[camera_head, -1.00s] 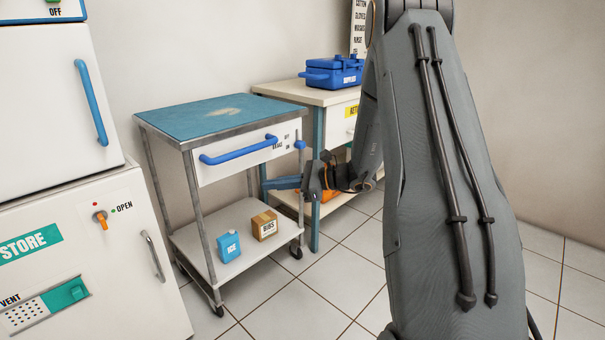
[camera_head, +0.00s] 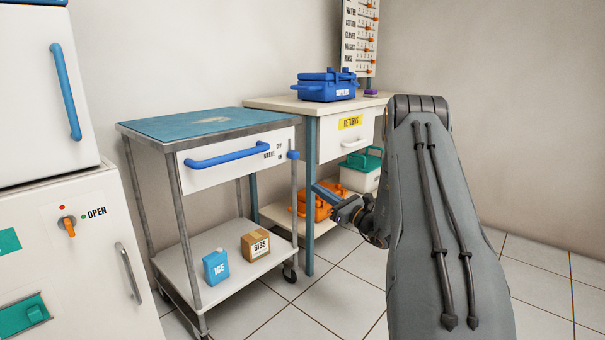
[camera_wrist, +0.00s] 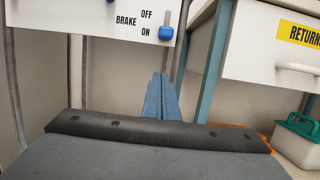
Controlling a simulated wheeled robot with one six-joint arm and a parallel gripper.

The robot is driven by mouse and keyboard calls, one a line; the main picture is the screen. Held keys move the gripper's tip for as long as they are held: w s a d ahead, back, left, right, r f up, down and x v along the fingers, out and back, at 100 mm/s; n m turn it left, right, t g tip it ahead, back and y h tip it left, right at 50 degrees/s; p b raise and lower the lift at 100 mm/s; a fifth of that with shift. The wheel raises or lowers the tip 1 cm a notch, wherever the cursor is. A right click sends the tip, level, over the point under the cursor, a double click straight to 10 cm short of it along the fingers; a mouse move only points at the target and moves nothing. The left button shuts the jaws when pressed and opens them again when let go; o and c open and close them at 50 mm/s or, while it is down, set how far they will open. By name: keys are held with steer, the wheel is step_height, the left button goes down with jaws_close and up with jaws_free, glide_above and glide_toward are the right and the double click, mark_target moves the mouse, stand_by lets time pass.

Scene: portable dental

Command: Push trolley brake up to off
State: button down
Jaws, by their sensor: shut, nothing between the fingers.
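The trolley (camera_head: 190,137) has a blue top and a white front with a blue handle. Its brake knob (camera_head: 293,155) is a small blue knob at the right end of the front. In the wrist view the brake knob (camera_wrist: 166,33) sits level with the ON label (camera_wrist: 145,33), below the OFF label (camera_wrist: 146,14). My gripper (camera_head: 316,187) is shut and empty, with its blue fingers pointing up and left. In the wrist view my gripper's fingertips (camera_wrist: 160,77) are below the knob, with a visible gap between them.
The returns table (camera_head: 262,103) stands right behind the trolley, its blue leg (camera_head: 310,220) close to my gripper. An orange case (camera_head: 318,205) and a green-lidded box (camera_head: 360,172) are on its lower shelf. Ice and bibs packs sit on the trolley's lower shelf (camera_head: 225,292).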

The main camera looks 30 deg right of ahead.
steer(key=w+a+r+b, duration=0.3)
steer(key=w+r+b, duration=0.2)
steer(key=w, duration=0.4)
steer(key=shift+a+r, duration=0.2)
steer(key=shift+r, duration=0.5)
steer(key=shift+r+p, duration=1.4)
steer(key=shift+r, duration=1)
steer(key=s+d+f+p, duration=0.2)
steer(key=s+d+f, duration=0.1)
steer(key=s+f, duration=0.4)
steer(key=shift+s+d, duration=0.15)
steer(key=shift+s, duration=0.95)
